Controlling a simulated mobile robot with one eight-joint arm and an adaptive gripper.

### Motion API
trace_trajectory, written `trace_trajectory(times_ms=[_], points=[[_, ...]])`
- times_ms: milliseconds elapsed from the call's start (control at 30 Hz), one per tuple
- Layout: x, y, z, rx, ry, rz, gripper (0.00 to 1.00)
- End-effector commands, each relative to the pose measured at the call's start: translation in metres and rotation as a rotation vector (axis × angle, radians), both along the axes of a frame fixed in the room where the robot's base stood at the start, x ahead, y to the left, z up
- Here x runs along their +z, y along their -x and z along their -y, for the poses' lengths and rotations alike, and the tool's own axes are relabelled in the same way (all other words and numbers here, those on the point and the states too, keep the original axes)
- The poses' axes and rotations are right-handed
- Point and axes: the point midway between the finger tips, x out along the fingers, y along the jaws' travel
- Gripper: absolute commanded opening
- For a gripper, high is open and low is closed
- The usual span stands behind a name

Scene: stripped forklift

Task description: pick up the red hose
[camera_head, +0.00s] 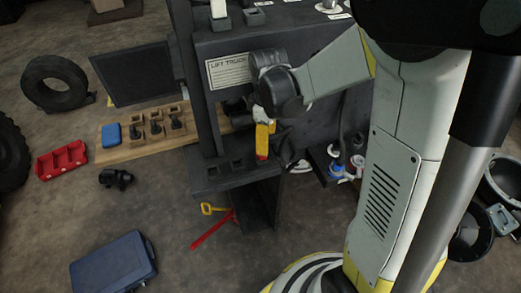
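A thin red length (212,230) lies on the floor in front of the dark forklift frame, near a small yellow loop (212,208). I cannot tell for sure whether it is the red hose. My arm reaches in from the right, and its dark wrist end (281,92) is in front of the frame, above and right of the red length and apart from it. A yellow and red piece (262,140) shows just below the wrist; I cannot tell whether it is held or stands behind. My gripper's fingers are not clearly visible.
A blue case (113,266) lies on the floor at lower left. A red bin (62,161), a wooden board (120,152) with a blue box (111,135), and a tire (55,84) are at left. The forklift frame (233,178) stands close under the wrist. Floor at lower centre is clear.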

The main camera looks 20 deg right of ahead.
Motion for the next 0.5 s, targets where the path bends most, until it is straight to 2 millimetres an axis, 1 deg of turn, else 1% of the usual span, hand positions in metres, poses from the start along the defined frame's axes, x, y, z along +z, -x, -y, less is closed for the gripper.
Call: trace_trajectory(times_ms=[33,167,267,400,500], points=[[-0.007,0.000,0.000,0.000,0.000,0.000,0.56],[-0.014,0.000,0.000,0.000,0.000,0.000,0.56],[-0.023,0.000,-0.001,0.000,0.000,0.000,0.56],[-0.047,0.000,-0.002,-0.001,0.000,0.001,0.56],[-0.060,0.000,-0.002,-0.001,0.000,0.001,0.56]])
